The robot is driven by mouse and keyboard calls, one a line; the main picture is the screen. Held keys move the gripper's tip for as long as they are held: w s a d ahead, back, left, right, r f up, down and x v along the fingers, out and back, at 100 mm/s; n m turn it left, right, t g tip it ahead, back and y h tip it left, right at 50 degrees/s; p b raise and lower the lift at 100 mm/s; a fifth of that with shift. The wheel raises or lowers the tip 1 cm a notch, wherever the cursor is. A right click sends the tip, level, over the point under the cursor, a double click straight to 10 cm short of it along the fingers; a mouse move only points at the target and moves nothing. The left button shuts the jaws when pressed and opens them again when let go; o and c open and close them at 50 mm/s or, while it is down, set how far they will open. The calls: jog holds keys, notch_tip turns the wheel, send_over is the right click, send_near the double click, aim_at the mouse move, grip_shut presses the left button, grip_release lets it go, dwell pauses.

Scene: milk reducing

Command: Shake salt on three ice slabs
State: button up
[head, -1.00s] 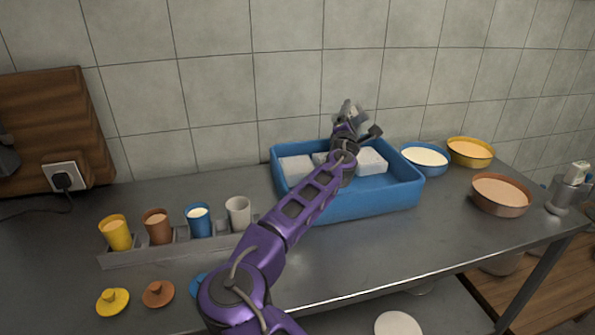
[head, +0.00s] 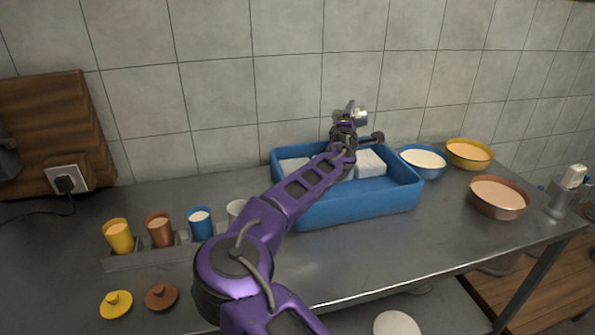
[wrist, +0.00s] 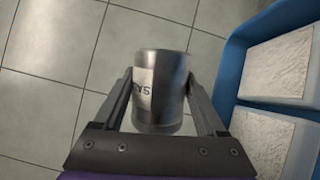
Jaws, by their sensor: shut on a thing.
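White ice slabs lie in the tray: a right slab (head: 370,164) and a left slab (head: 292,165), with the middle one mostly behind my arm. The wrist view shows two slabs (wrist: 277,66) (wrist: 262,137) to the right of the shaker. Salt on them cannot be made out.
Blue (head: 423,162), yellow (head: 468,154) and brown (head: 498,197) bowls stand right of the tray. A rack at left holds yellow (head: 119,238), brown (head: 160,230), blue (head: 200,223) and white (head: 235,209) cups. Yellow and brown lids lie in front. The tiled wall is close behind.

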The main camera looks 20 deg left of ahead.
jog(key=m, duration=0.1)
jog(key=r+m+g+p, duration=0.1)
jog(key=m, duration=0.1)
jog(key=shift+m, duration=0.3)
jog(key=shift+f+m+p, duration=0.15)
jog(key=shift+m+p, duration=0.2)
jog(key=shift+m, duration=0.05)
jog(key=shift+r+m+g+p, duration=0.25)
jog(key=shift+m+g+p, duration=0.15)
jog(key=shift+m, duration=0.2)
jog(key=m, duration=0.2)
jog(key=m+g+y+p, duration=0.1)
jog(key=m, duration=0.1)
jog(key=shift+d+r, duration=0.1)
jog(key=shift+r, duration=0.3)
jog(key=shift+m+g+y, duration=0.3)
jog(key=shift+m, duration=0.4)
